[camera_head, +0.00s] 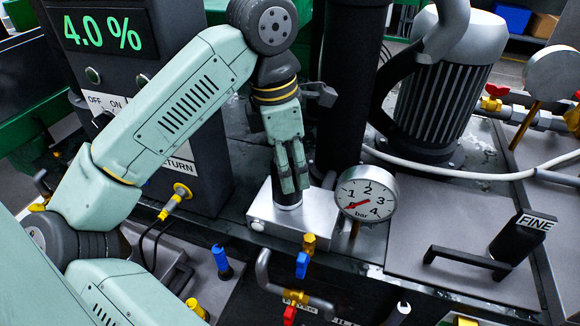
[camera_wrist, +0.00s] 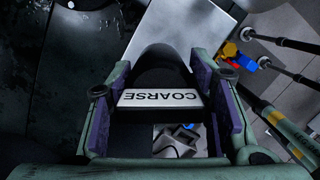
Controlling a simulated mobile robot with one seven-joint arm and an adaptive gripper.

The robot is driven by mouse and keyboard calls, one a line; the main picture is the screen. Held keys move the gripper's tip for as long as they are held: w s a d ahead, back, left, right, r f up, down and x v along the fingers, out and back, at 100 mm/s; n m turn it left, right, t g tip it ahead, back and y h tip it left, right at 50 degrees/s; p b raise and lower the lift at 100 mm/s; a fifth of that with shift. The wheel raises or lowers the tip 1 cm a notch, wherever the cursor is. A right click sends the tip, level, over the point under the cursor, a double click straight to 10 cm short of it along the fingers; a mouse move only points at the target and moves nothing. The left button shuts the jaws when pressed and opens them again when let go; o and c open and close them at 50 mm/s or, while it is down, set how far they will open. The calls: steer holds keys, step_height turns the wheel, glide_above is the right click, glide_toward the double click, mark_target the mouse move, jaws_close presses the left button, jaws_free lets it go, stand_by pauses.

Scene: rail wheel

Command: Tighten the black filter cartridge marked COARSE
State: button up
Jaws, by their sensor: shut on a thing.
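The black COARSE cartridge (camera_head: 288,204) stands upright in the silver filter block (camera_head: 262,213) in the head view; most of it is hidden behind my fingers. In the wrist view its black body (camera_wrist: 163,62) and the white COARSE label (camera_wrist: 158,98), upside down, show between the two purple-lined fingers. My gripper (camera_head: 291,182) points down over the cartridge and is shut on it. It also frames the cartridge in the wrist view (camera_wrist: 160,85). Whether the cartridge is fully seated cannot be seen.
A pressure gauge (camera_head: 367,198) stands just right of the block, its red needle low. A thick black column (camera_head: 347,90) rises close behind. A black FINE cartridge (camera_head: 520,238) is at right. Blue-handled (camera_head: 302,264) and yellow valves sit in front. A panel display (camera_head: 103,33) reads 4.0 %.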

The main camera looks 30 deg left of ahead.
steer(key=shift+w+r, duration=0.1)
steer(key=shift+r, duration=0.15)
steer(key=shift+m, duration=0.7)
steer(key=shift+c, duration=0.7)
steer(key=o, duration=1.6)
steer(key=shift+f, duration=0.1)
steer(key=shift+c, duration=0.2)
step_height(320, 180, up, 12)
steer(key=s+a, duration=0.1)
steer(key=shift+s+a, duration=0.2)
steer(key=shift+f, duration=0.15)
